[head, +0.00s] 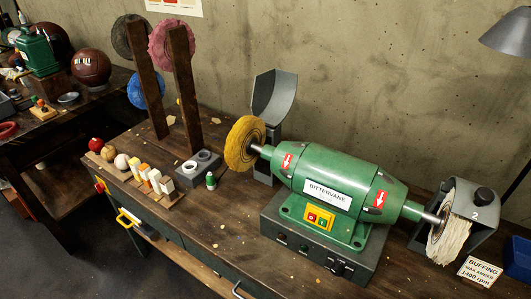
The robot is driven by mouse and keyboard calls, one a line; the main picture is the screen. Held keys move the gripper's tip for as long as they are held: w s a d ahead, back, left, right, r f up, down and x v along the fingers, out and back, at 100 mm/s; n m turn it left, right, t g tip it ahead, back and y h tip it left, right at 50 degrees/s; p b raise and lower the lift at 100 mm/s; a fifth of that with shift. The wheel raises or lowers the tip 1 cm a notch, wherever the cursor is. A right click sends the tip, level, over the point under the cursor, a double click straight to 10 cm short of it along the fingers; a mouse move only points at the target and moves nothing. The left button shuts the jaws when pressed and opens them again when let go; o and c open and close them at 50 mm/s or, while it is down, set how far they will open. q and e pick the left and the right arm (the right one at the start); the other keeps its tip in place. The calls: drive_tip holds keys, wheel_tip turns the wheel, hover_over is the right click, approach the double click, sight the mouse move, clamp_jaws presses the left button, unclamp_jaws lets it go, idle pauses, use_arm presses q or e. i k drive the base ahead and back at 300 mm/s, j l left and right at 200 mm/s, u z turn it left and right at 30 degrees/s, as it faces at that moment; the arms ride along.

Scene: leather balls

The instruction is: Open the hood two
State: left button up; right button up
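Hood two (462,206) is the grey metal hood marked "2" at the right end of the green buffing machine (330,185). It has a black knob (485,196) on its top and sits low over the pale cloth wheel (447,236), whose near-left face shows. Another grey hood (275,97) stands upright behind the yellow wheel (242,144) at the machine's left end. Neither of my grippers is in view.
A sign reading "Buffing" (480,271) and a blue box (519,259) lie right of hood two. A lamp shade (510,35) hangs above it. Wax bars (154,177) and a grey block with holes (198,168) stand to the left.

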sight(479, 204)
drive_tip(key=z, duration=1.4)
drive_tip(key=k+l+z, duration=0.2)
drive_tip(key=k+z, duration=0.2)
drive_tip(key=k+l+z, duration=0.35)
drive_tip(key=i+j, duration=0.05)
drive_tip(key=j, duration=0.05)
